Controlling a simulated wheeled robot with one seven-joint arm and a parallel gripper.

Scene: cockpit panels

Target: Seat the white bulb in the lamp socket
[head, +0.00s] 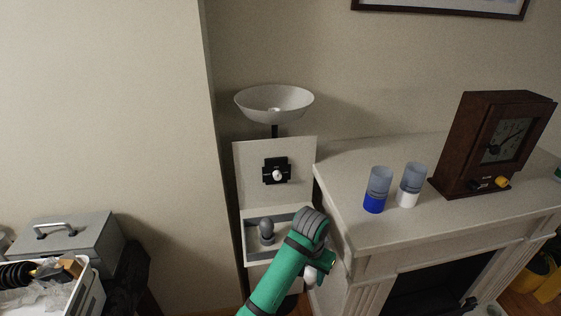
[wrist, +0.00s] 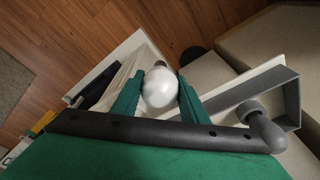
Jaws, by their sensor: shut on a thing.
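The white bulb (wrist: 160,88) is between the two green fingers of my gripper (wrist: 157,96) in the wrist view, with its round end towards the camera. In the head view my gripper (head: 320,268) is low, beside the front left corner of the mantel, and a bit of the white bulb (head: 311,275) shows below it. The lamp (head: 274,103) is a white bowl on a black stem, above and left of my gripper. A small light fitting shows at the bowl's centre; its socket detail is too small to tell.
A white panel with a black switch-like fitting (head: 276,171) stands under the bowl. Below it a grey-lined tray (head: 251,247) holds a grey bulb (head: 266,230). On the mantel (head: 345,180) stand a blue-based cup (head: 377,190), a white-based cup (head: 411,185) and a clock (head: 495,140).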

